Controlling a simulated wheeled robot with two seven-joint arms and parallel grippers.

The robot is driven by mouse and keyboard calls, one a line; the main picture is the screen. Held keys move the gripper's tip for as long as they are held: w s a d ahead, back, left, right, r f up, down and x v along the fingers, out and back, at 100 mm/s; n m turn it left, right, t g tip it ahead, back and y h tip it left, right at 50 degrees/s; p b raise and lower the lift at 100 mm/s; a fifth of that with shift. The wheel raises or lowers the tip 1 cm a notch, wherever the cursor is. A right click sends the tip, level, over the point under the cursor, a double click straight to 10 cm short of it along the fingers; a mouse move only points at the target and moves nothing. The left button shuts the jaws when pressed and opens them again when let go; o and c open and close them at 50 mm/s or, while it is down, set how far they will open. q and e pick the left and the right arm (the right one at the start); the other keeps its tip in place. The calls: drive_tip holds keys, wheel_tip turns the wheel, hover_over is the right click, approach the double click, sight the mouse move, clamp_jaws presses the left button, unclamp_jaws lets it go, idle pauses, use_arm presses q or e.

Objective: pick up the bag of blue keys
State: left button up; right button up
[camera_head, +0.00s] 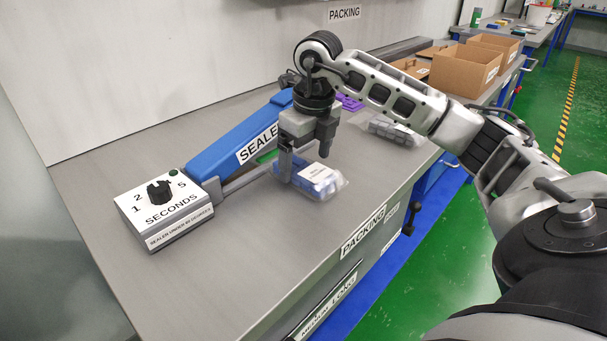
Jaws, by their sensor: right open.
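The bag of blue keys (321,183) is a clear bag with blue pieces and a white label. It lies on the grey bench beside the sealer's arm. My right gripper (305,168) points down right at the bag, with its fingers apart. One finger is at the bag's left end and the other is over its far side. I cannot tell whether the fingers touch the bag. My left gripper is not in view.
The blue sealer (228,150) with its dial box (165,208) stands left of the bag. Another bag of grey pieces (397,130) lies farther back, near a purple item (349,102). Cardboard boxes (466,70) stand beyond. The bench front (270,280) is clear.

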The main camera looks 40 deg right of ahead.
sight(303, 166)
drive_tip(key=f, duration=0.3)
drive_tip(key=shift+w+f, duration=0.1)
drive_tip(key=shift+w, duration=0.25)
drive_tip(key=c, duration=1.3)
